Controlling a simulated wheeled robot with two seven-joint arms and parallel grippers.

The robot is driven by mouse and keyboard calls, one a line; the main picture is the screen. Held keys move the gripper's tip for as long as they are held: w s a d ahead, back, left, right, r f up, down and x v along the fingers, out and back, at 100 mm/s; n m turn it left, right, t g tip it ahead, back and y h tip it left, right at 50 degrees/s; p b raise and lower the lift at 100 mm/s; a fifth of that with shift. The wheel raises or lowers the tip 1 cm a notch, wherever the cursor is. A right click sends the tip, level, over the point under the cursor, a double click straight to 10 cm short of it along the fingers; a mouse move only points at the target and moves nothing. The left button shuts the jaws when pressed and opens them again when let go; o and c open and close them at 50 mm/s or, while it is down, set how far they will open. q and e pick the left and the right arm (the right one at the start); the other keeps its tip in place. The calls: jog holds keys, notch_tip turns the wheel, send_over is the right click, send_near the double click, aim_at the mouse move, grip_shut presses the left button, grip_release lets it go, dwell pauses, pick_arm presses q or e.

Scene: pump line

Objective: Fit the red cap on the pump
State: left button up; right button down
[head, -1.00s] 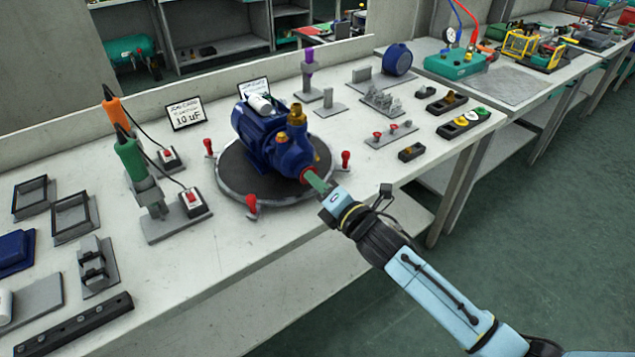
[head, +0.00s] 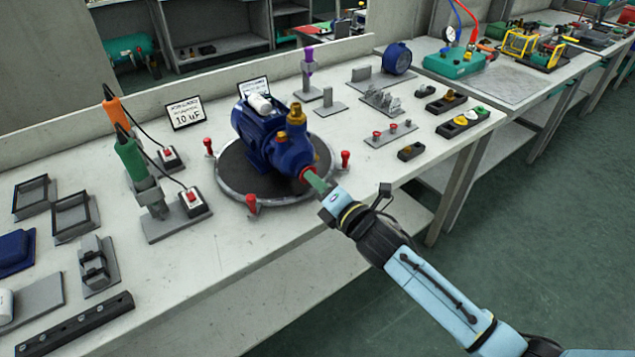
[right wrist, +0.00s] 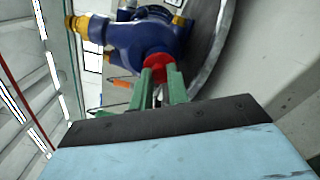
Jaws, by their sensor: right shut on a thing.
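The blue pump (head: 272,140) with brass fittings stands on a dark round turntable (head: 233,187) on the bench. It also shows in the right wrist view (right wrist: 148,42). My right gripper (head: 313,178) is at the pump's front port, its green fingers pointing at it. The fingers are shut on the red cap (right wrist: 159,66), which sits against the port in the right wrist view. A little red shows at the fingertips in the head view (head: 304,172). I cannot tell how far the cap is seated. My left gripper is not in view.
Red knobs (head: 251,204) stand around the turntable rim. A rack with red caps (head: 391,133) lies to the right of the pump. Green (head: 132,160) and orange (head: 115,112) screwdrivers stand at left. The bench front is clear.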

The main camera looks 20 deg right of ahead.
jog(key=shift+w+a, duration=0.1)
jog(key=shift+w, duration=0.25)
jog(key=c, duration=1.3)
grip_release()
jog(key=shift+p+v, duration=0.5)
jog(key=shift+v, duration=0.4)
jog(key=p+v, duration=0.1)
jog(key=v, duration=0.3)
jog(key=shift+s, duration=0.1)
